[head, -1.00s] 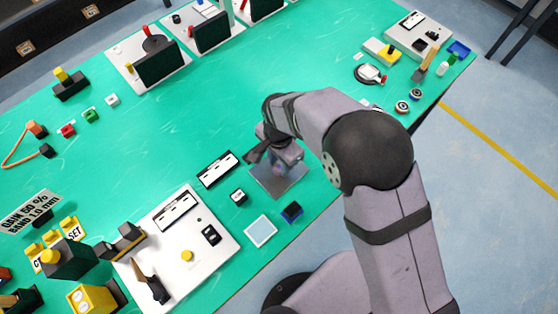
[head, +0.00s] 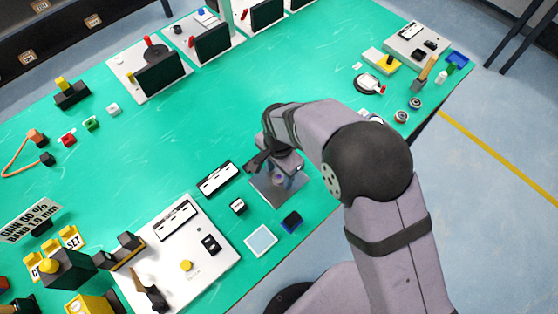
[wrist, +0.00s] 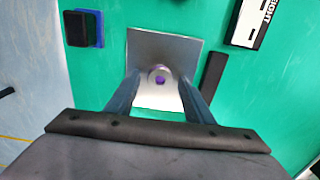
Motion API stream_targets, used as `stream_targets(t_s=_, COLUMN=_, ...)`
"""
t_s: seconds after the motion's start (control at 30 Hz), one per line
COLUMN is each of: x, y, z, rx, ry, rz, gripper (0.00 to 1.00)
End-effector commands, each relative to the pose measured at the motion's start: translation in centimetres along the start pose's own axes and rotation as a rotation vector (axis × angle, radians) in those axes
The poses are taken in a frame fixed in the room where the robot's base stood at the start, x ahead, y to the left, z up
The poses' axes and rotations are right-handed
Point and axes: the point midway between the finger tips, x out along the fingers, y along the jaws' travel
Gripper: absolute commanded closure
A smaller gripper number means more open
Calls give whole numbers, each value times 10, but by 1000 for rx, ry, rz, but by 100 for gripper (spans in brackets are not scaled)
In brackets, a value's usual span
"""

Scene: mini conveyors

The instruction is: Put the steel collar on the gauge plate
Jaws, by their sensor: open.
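The gauge plate (wrist: 185,48) is a square grey metal sheet lying on the green bench top; in the head view the plate (head: 293,195) shows below the end of my arm. The steel collar (wrist: 160,69), a small pale ring with purple at its centre, appears to rest on the plate near its middle. In the head view it is partly hidden by my gripper and hard to make out. My gripper (wrist: 160,86) is open, its two fingers on either side of the collar, with visible gaps between them and it.
A black and blue block (head: 291,221), a light square pad (head: 261,239), a small dark cube (head: 238,207) and a black and white label bar (head: 217,179) lie around the plate. A white control panel (head: 205,265) stands at lower left. The bench middle is clear.

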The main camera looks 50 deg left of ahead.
Motion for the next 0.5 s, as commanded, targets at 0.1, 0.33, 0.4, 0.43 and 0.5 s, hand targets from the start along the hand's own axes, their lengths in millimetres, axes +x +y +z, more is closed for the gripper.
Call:
stream_targets(t_s=0.1, x=-10, y=-1, z=0, rx=0, ry=1, rz=-4, gripper=52)
stream_targets(t_s=0.33, x=-48, y=-1, z=0, rx=0, ry=2, rz=-7, gripper=52)
stream_targets(t_s=0.4, x=-61, y=-2, z=0, rx=0, ry=2, rz=-7, gripper=52)
stream_targets(t_s=0.43, x=-66, y=-1, z=0, rx=0, ry=2, rz=-5, gripper=52)
stream_targets(t_s=0.5, x=-78, y=-1, z=0, rx=0, ry=2, rz=-5, gripper=52)
